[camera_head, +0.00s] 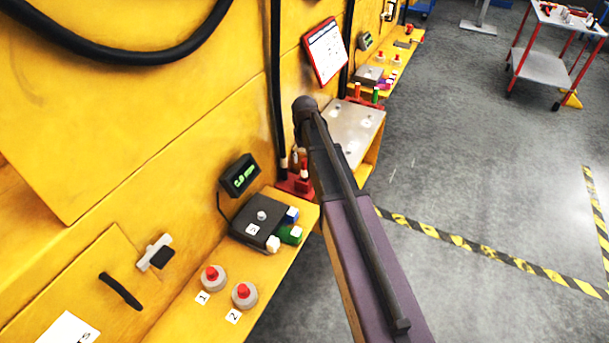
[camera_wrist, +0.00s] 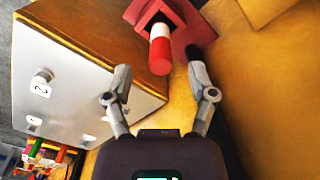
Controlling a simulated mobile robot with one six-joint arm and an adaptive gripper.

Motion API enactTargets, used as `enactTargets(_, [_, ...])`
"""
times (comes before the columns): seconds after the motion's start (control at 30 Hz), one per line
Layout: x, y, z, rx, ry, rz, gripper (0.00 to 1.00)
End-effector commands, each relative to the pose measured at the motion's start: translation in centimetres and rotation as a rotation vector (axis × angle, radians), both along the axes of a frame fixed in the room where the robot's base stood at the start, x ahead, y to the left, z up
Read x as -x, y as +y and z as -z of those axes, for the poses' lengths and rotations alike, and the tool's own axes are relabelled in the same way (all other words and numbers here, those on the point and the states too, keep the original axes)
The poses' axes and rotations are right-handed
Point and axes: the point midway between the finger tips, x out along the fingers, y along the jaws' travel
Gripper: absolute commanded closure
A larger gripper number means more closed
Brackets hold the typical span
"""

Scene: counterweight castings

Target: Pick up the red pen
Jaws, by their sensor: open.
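A red pen-like cylinder with a white band (camera_wrist: 160,46) stands in a red holder (camera_wrist: 188,18) in the wrist view, its end facing the camera. My gripper (camera_wrist: 160,78) is open, with a finger on each side of the line to this cylinder. It appears short of the cylinder and holds nothing. In the head view the red holder (camera_head: 294,184) is beside the yellow wall, partly hidden by my arm, with slim items upright in it. My gripper is hidden there behind my arm.
A grey-topped stand (camera_head: 357,122) is close beyond my arm. A dark scale (camera_head: 257,222) with small coloured blocks and two numbered weights (camera_head: 213,278) occupy the yellow shelf. Red and green cylinders (camera_head: 375,96) stand farther along. Open floor lies right.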

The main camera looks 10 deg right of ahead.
Motion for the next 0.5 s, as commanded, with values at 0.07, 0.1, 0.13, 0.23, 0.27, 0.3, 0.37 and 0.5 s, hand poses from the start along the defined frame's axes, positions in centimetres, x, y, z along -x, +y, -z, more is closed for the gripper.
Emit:
enactTargets(0.07, [0.00,0.00,-0.03,0.000,0.000,0.000,0.27])
enactTargets(0.1, [0.00,0.00,-0.04,0.000,0.000,0.000,0.27])
enactTargets(0.13, [0.00,0.00,-0.04,0.000,0.000,0.000,0.27])
enactTargets(0.23, [0.00,0.00,-0.04,0.000,0.000,0.000,0.27])
enactTargets(0.27, [0.00,0.00,-0.02,0.000,0.000,0.000,0.27])
enactTargets(0.3, [0.00,0.00,0.03,0.000,0.000,0.000,0.27])
enactTargets(0.37, [0.00,0.00,0.15,0.000,0.000,0.000,0.27])
enactTargets(0.5, [0.01,0.00,0.78,0.000,0.000,0.000,0.27])
